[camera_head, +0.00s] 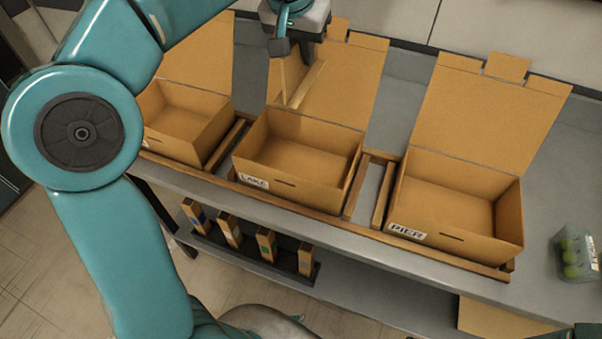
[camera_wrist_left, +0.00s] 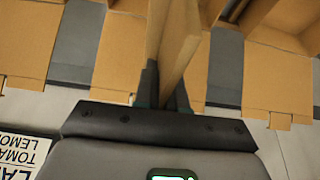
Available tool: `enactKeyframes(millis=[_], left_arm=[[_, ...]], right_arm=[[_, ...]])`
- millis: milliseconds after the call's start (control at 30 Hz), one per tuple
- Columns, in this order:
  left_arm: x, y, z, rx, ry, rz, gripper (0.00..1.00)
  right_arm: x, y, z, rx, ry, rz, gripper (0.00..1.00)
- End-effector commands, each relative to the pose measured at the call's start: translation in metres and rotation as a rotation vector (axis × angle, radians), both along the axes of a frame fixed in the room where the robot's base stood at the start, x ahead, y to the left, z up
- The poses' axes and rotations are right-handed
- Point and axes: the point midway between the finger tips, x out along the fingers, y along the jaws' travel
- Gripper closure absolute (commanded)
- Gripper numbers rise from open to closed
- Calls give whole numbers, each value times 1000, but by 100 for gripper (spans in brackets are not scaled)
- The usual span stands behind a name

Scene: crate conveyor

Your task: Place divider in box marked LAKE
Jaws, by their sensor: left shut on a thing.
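The open cardboard box marked LAKE (camera_head: 253,181) stands in the middle of the bench, its lid raised behind it. It looks empty. My left gripper (camera_head: 295,45) is above the back of this box, in front of the raised lid. It is shut on a tan cardboard divider (camera_head: 308,84), which hangs down with its lower end near the box's back edge. Whether it touches the box I cannot tell. In the left wrist view, the divider (camera_wrist_left: 178,45) stands between the dark fingers (camera_wrist_left: 165,88).
An open box marked PIER (camera_head: 407,231) stands at the right and another open box (camera_head: 185,120) at the left, partly behind my left arm. Wooden rails separate them. A rack (camera_head: 250,255) below holds several cardboard pieces. A clear container (camera_head: 575,255) with green items is far right.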

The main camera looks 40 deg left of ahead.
Motion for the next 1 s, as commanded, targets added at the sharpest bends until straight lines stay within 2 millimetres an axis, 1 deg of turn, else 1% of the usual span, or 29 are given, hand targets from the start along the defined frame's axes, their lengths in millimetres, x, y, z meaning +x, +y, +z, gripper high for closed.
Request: enactKeyframes(millis=[33, 167, 200, 267, 300, 400, 467, 567, 900, 1000], left_arm=[[-1, 0, -17, 0, -1, 0, 100], [-1, 0, -37, 0, -1, 0, 100], [-1, 1, -45, 0, -1, 0, 100], [0, 1, -52, 0, -1, 1, 100], [0, 1, -60, 0, -1, 1, 100], [0, 1, -70, 0, -1, 1, 100], [1, 2, -75, 0, 0, 1, 100], [1, 2, -92, 0, 2, 0, 100], [1, 3, -189, -1, 5, 1, 100], [1, 3, -211, 1, 3, -1, 100]], right_arm=[[0, 0, -17, 0, 0, 0, 57], [0, 0, -37, 0, 0, 0, 57], [0, 0, -45, 0, 0, 0, 57], [0, 0, -52, 0, 0, 0, 57], [0, 0, -60, 0, 0, 0, 57], [0, 0, -70, 0, 0, 0, 57], [0, 0, -73, 0, 0, 0, 57], [0, 0, -80, 0, 0, 0, 57], [0, 0, -104, 0, -1, 0, 57], [0, 0, -107, 0, -1, 0, 57]])
